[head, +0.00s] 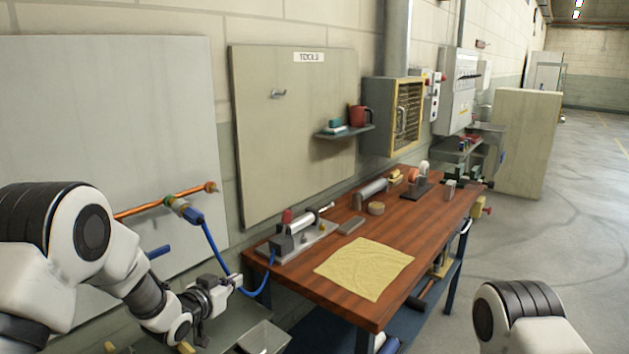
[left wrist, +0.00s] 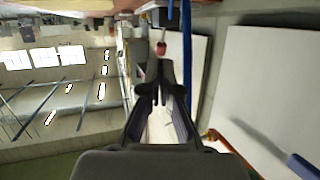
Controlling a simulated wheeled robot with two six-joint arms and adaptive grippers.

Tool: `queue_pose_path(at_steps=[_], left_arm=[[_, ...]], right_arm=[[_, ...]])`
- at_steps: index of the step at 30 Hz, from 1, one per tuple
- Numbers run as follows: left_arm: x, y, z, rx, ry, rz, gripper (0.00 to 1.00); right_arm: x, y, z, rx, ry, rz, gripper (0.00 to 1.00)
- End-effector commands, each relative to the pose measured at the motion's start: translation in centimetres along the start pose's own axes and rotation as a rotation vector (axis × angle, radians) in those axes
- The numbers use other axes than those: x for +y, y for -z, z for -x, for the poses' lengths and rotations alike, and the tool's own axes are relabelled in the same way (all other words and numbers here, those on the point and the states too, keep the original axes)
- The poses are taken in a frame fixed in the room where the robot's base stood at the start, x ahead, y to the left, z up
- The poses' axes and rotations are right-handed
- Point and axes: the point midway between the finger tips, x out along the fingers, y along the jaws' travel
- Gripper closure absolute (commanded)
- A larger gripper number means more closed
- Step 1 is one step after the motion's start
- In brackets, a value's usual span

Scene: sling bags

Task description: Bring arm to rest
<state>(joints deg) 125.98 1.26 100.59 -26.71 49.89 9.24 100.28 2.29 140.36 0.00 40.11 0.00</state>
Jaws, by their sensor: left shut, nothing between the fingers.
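My left arm comes in from the left in the head view. Its gripper (head: 236,284) is beside the near left end of the wooden bench, close to a blue hose (head: 215,248). In the left wrist view the fingers of my left gripper (left wrist: 162,68) are together with nothing between them. Part of my right arm shows at the lower right of the head view; its gripper is outside the picture.
The wooden bench (head: 322,293) carries a yellow cloth (head: 364,268) and several tools. A tool board (head: 290,170) with a hook and a small shelf (head: 345,132) holding a red mug (head: 358,117) is on the wall. The floor (head: 560,220) at the right is clear.

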Motion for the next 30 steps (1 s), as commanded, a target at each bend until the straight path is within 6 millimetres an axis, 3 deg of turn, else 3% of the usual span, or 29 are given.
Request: queue_pose_path(at_steps=[8,11,13,17,18,21,24,27,30], left_arm=[[1.4,-10.5,1.5,-0.175,0.0,0.082,1.0],[2.2,-15.4,3.2,-0.269,0.01,0.126,1.0],[3.1,-19.9,5.1,-0.361,0.022,0.165,1.0],[5.4,-29.3,11.4,-0.59,0.061,0.251,1.0],[6.2,-31.9,13.9,-0.667,0.076,0.276,1.0],[8.3,-37.4,20.9,-0.867,0.119,0.329,1.0],[10.1,-40.5,28.1,-1.054,0.165,0.366,1.0],[11.1,-41.3,33.4,-1.188,0.207,0.382,1.0],[11.5,-41.3,36.0,-1.258,0.231,0.382,1.0]], right_arm=[[0.0,0.0,0.0,-0.001,0.0,0.0,0.3],[0.0,0.0,0.0,-0.001,0.0,0.0,0.3],[0.0,0.0,0.0,-0.001,0.0,0.0,0.3],[0.0,0.0,0.0,-0.001,0.0,0.0,0.3],[0.0,0.0,0.0,-0.001,0.0,0.0,0.3],[0.0,0.0,0.0,-0.001,0.0,0.0,0.3],[0.0,0.0,0.0,-0.001,0.0,0.0,0.3],[0.0,0.0,0.0,-0.001,0.0,0.0,0.3],[0.0,0.0,0.0,-0.001,0.0,0.0,0.3]])
